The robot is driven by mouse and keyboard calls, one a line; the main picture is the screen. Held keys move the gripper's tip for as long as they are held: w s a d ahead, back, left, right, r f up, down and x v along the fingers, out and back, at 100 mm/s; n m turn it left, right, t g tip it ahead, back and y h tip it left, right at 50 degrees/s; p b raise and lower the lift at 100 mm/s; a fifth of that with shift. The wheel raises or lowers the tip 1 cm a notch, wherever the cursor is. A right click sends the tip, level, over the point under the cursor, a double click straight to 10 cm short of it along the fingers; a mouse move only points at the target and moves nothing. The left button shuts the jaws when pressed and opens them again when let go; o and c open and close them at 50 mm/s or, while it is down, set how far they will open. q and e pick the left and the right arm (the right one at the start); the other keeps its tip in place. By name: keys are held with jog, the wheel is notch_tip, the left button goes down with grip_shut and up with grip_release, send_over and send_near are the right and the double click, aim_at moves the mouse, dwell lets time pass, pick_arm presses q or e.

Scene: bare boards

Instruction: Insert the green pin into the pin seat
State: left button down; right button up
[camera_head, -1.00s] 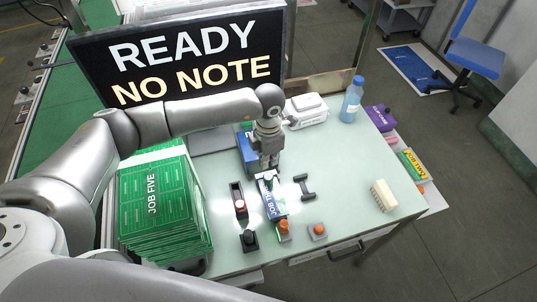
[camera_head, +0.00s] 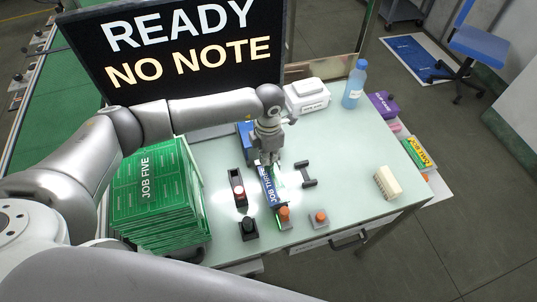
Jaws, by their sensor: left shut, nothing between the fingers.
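My left gripper (camera_head: 266,160) points down over the far end of a narrow blue board (camera_head: 271,192) marked "JOB THREE". Its fingers are shut and empty, and they hide part of the board's far end. A green strip (camera_head: 279,178) shows at the board's right edge beside the fingers. A dark, slightly greenish knob (camera_head: 249,223) stands on a black block (camera_head: 249,236) left of the board's near end. I cannot tell for certain which piece is the green pin or which is the pin seat. My right gripper is not in view.
Orange-topped pieces (camera_head: 284,213) (camera_head: 320,216) stand near the front edge. A black bar-shaped part (camera_head: 306,174) lies to the right. Green "JOB FIVE" boards (camera_head: 150,200) stack left. The right tabletop is mostly clear.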

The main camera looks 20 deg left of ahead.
pick_arm(q)
jog(key=shift+s+f+b, duration=0.1)
jog(key=shift+f+b, duration=0.45)
jog(key=shift+b, duration=0.05)
